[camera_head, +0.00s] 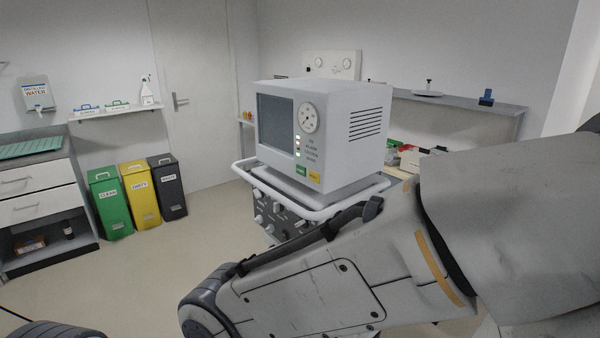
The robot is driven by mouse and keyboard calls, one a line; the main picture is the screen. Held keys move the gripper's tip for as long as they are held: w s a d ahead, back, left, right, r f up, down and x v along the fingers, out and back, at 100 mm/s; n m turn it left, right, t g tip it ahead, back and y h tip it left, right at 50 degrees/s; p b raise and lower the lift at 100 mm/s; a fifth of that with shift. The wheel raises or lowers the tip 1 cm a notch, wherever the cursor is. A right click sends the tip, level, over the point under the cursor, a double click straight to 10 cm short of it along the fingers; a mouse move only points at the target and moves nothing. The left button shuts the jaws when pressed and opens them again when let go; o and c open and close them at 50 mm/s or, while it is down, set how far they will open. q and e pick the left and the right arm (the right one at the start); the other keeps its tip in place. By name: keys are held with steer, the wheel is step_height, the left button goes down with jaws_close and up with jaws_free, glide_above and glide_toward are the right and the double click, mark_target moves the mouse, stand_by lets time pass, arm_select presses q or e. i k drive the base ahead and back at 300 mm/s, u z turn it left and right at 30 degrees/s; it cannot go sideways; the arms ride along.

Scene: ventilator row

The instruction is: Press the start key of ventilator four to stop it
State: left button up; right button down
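A white ventilator (345,167) stands on a trolley (240,170) in the middle of the view, its front turned to the left. It has a grey screen (275,122), a round dial (309,118) and a column of small lamps with labels too small to read. A green key (300,170) and a yellow key (314,177) sit at the lower right of its front. I cannot read a number on it. My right arm crosses the lower right, in front of the trolley's lower part. Neither gripper shows; a dark part of mine is at the bottom left corner.
Green, yellow and black bins (140,193) stand by the left wall beside a drawer cabinet (40,205). A wall shelf (440,100) runs behind the ventilator on the right. The floor left of the trolley is clear.

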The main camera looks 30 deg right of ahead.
mark_target(300, 170)
steer(key=k, duration=1.3)
steer(key=u, duration=0.6)
steer(key=i, duration=0.7)
steer(key=u, duration=0.6)
steer(key=i, duration=0.7)
steer(key=z, duration=0.4)
steer(key=i, duration=0.75)
steer(key=z, duration=0.9)
steer(key=i, duration=0.3)
steer(key=z, duration=0.3)
